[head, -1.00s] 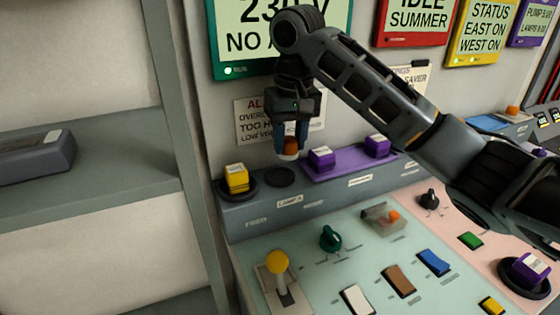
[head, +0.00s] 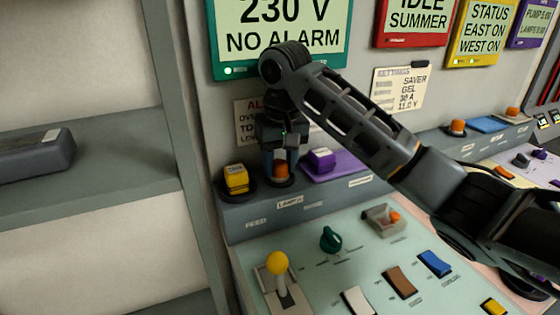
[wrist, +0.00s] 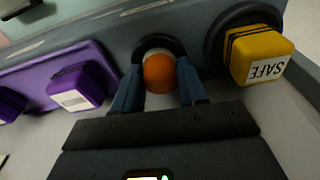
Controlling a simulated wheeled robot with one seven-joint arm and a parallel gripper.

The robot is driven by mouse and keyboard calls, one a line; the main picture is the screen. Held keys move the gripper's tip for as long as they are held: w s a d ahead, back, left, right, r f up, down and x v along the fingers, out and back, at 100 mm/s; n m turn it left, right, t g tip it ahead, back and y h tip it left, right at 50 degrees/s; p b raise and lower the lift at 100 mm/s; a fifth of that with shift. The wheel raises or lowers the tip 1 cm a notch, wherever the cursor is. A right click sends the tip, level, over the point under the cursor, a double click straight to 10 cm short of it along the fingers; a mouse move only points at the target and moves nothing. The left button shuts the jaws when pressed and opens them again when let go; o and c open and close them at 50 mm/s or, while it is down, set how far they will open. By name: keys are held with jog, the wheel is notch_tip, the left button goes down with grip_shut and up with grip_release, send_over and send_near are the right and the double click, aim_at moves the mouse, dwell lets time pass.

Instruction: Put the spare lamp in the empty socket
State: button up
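The spare lamp, an orange dome on a pale base, is between my gripper's blue fingers in the head view (head: 281,171) and the wrist view (wrist: 159,74). My gripper (head: 281,168) points down and is shut on the lamp, with a finger against each side. The lamp is upright at the black round socket (head: 281,182) above the LAMP A label. In the wrist view the socket's dark ring (wrist: 157,42) surrounds the lamp's pale base. Whether the base is fully seated is hidden.
A yellow block marked SAFE (wrist: 258,54) stands on a black ring close beside the socket. A purple block (head: 320,160) on a purple plate is close on the other side. The wall panel is right behind; the yellow-knobbed lever (head: 278,264) stands in front below.

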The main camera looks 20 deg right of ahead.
aim_at(282, 173)
jog(key=o, duration=0.4)
jog(key=shift+r, duration=0.1)
jog(key=r, duration=0.4)
jog(key=s+r+p, duration=0.1)
jog(key=r, duration=0.3)
jog(key=r+p, duration=0.1)
jog(key=r, duration=0.3)
jog(key=shift+s, duration=0.25)
